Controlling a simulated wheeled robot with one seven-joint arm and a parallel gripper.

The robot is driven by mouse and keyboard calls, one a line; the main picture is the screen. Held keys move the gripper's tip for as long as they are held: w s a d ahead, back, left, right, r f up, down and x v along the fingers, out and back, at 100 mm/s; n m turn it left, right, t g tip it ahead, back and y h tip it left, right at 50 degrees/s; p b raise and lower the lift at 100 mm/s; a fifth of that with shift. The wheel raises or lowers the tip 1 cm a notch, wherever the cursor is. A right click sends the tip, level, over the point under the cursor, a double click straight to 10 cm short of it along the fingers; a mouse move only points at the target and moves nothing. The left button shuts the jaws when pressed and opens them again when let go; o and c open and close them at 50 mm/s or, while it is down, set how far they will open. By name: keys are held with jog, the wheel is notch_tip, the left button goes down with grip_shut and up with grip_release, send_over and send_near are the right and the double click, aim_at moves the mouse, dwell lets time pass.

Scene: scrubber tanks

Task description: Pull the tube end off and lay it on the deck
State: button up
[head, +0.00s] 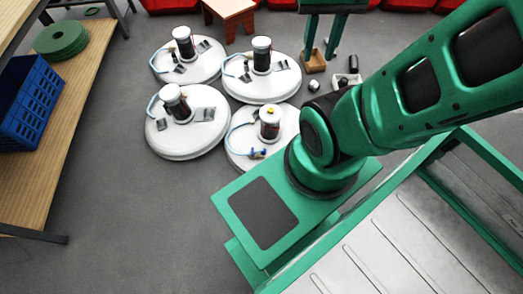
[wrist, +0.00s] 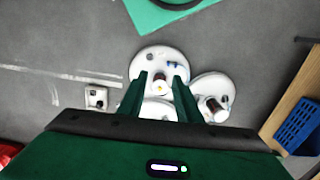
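Several round white tank tops stand on the floor, each with a dark canister. The nearest right one (head: 239,157) has a canister with a yellow cap (head: 270,110), a pale blue tube (head: 234,131) arcing on its left, and a blue fitting (head: 257,154) near its front edge. Whether the tube end is seated on anything is too small to tell. In the wrist view a tank top (wrist: 146,66) with a yellow-topped canister and a blue part (wrist: 174,64) lies beyond my gripper (wrist: 160,79).
Other tank tops stand at the back left (head: 160,73), back right (head: 284,87) and front left (head: 178,147). A wooden bench (head: 62,110) with a blue crate (head: 30,105) is at left. Small items and a wooden box (head: 314,62) lie behind. Floor at front left is clear.

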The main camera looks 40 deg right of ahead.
jog(key=shift+o, duration=1.1)
jog(key=shift+s+d+r, duration=0.1)
jog(key=shift+s+r, duration=0.1)
jog(key=shift+s, duration=0.15)
jog(key=w+d+f+h, duration=0.1)
jog(key=w+d+f, duration=0.3)
jog(key=w+f, duration=0.8)
jog(key=w+d+f+h, duration=0.1)
jog(key=w+d+f, duration=0.3)
jog(key=w+f, duration=1.15)
jog(key=f, duration=0.5)
jog(key=w+f, duration=0.3)
jog(key=f, duration=0.7)
jog(key=shift+y, duration=0.9)
jog(key=s+a+f, duration=0.2)
jog(key=s+f, duration=0.1)
jog(key=f, duration=0.7)
jog(key=s+a+f, duration=0.3)
jog(key=f, duration=0.8)
jog(key=s+a+f, duration=0.2)
jog(key=s+f, duration=0.2)
jog(key=f, duration=0.7)
jog(key=shift+a, duration=0.2)
